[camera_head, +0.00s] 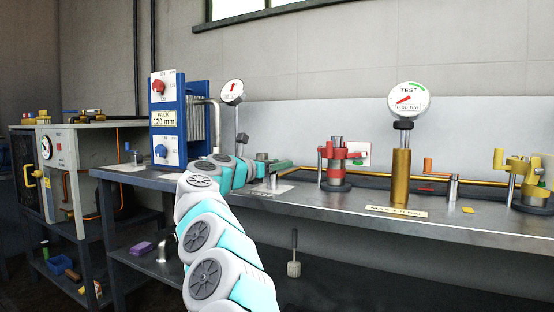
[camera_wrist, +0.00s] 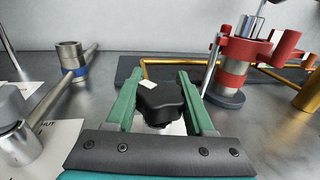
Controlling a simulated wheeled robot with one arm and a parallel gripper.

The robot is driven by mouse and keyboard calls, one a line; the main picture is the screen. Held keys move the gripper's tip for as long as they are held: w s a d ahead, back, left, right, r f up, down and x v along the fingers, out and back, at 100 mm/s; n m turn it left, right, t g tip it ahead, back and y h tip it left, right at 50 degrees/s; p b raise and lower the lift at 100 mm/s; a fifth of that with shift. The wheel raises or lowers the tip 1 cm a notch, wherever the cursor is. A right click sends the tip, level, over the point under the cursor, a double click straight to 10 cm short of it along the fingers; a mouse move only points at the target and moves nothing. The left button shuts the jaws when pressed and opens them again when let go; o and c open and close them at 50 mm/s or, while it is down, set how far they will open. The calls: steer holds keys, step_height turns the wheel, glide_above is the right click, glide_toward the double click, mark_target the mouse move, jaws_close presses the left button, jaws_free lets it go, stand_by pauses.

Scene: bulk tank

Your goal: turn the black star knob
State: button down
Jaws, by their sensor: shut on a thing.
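In the wrist view the black star knob (camera_wrist: 160,100) sits between the two green fingers of my gripper (camera_wrist: 158,92). The fingers are shut on the knob, one on each side. A small white mark shows on the knob's top left. In the head view my gripper (camera_head: 274,168) reaches to the bench top from the left. The knob cannot be made out there, as my arm and gripper cover that spot.
A red clamp fitting (camera_wrist: 243,58) stands close to the right of my gripper. A steel pipe fitting (camera_wrist: 72,58) with a lever stands to the left. A brass cylinder with a gauge (camera_head: 401,178) and a blue pack (camera_head: 166,120) stand on the bench (camera_head: 360,205).

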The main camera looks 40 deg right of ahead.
steer(key=shift+s+r+m+g+p, duration=0.1)
steer(key=shift+r+m+g+p, duration=0.1)
steer(key=shift+m+g+p, duration=0.55)
steer(key=shift+s+r+m+g+p, duration=0.1)
steer(key=shift+r+m+g+p, duration=0.2)
steer(key=shift+g+p, duration=0.8)
steer(key=g+p, duration=0.1)
steer(key=m+g+p, duration=0.1)
steer(key=p, duration=0.1)
steer(key=shift+s+f+m, duration=0.15)
steer(key=shift+f+m, duration=0.05)
steer(key=shift+m, duration=0.05)
steer(key=shift+s+d+f+m+g+p, duration=0.1)
steer(key=shift+m+g+p, duration=0.4)
steer(key=shift+g+p, duration=0.25)
steer(key=shift+s+f+m+g+y+p, duration=0.15)
steer(key=shift+m+g+y+p, duration=0.15)
steer(key=shift+m+g+p, duration=0.5)
steer(key=shift+s+m+g+y+p, duration=0.15)
steer(key=shift+m+g+y+p, duration=0.25)
steer(key=shift+g, duration=0.7)
steer(key=shift+c, duration=1.4)
jaws_free()
